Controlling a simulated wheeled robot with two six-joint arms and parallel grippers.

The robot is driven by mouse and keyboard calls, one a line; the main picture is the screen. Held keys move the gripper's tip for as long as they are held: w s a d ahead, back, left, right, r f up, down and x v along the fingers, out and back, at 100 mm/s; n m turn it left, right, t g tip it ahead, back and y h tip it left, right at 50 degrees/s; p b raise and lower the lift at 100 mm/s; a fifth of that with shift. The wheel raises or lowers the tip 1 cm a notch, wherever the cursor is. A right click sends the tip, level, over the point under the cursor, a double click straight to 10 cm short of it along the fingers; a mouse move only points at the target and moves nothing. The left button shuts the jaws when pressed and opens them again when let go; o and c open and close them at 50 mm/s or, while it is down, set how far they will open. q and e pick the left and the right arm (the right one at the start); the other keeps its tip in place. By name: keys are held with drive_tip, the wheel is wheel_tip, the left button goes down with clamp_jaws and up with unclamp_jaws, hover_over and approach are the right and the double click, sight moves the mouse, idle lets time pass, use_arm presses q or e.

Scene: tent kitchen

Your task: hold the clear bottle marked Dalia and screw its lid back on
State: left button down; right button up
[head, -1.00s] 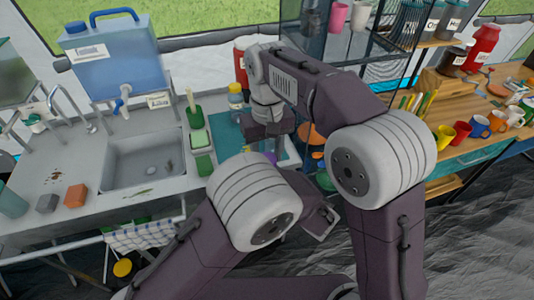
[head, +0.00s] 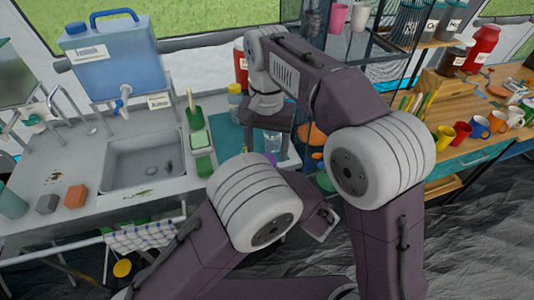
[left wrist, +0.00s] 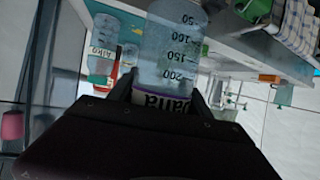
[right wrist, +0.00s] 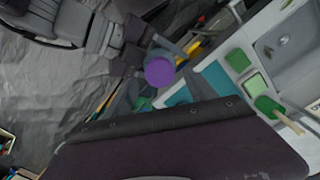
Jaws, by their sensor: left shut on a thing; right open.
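The clear Dalia bottle (left wrist: 172,45) is shut in my left gripper (left wrist: 165,98); its scale and label read upside down in the left wrist view, and its neck end is hidden. A purple lid (right wrist: 160,72) is seen from above in the right wrist view, apparently over the held bottle; how tightly it sits cannot be told. The lid also shows in the head view (head: 270,158), just above my left arm, which hides the bottle there. My right gripper (head: 267,128) is open and empty above and behind the lid, not touching it.
The counter has a sink (head: 145,163), a blue water container (head: 112,58), a green brush (head: 193,108) and a teal mat (head: 228,135). Other clear bottles (left wrist: 103,35) stand close behind the held one. A wire rack (head: 385,45) is right of my right arm.

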drive_tip(key=shift+r, duration=0.85)
drive_tip(key=shift+c, duration=0.4)
drive_tip(key=shift+s+n, duration=0.15)
drive_tip(key=shift+n, duration=0.65)
drive_tip(key=n, duration=0.2)
drive_tip(key=r+n, duration=0.1)
drive_tip(key=n, duration=0.1)
drive_tip(key=shift+s+d+r+n, duration=0.15)
drive_tip(key=shift+n, duration=0.25)
drive_tip(key=n, duration=0.1)
drive_tip(key=r+n, duration=0.1)
drive_tip(key=n, duration=0.1)
drive_tip(key=shift+r+n, duration=0.15)
drive_tip(key=shift+n, duration=0.15)
drive_tip(key=shift+r+n, duration=0.3)
drive_tip(key=shift+n, duration=0.2)
drive_tip(key=shift+w+r, duration=0.1)
drive_tip(key=shift+w, duration=0.2)
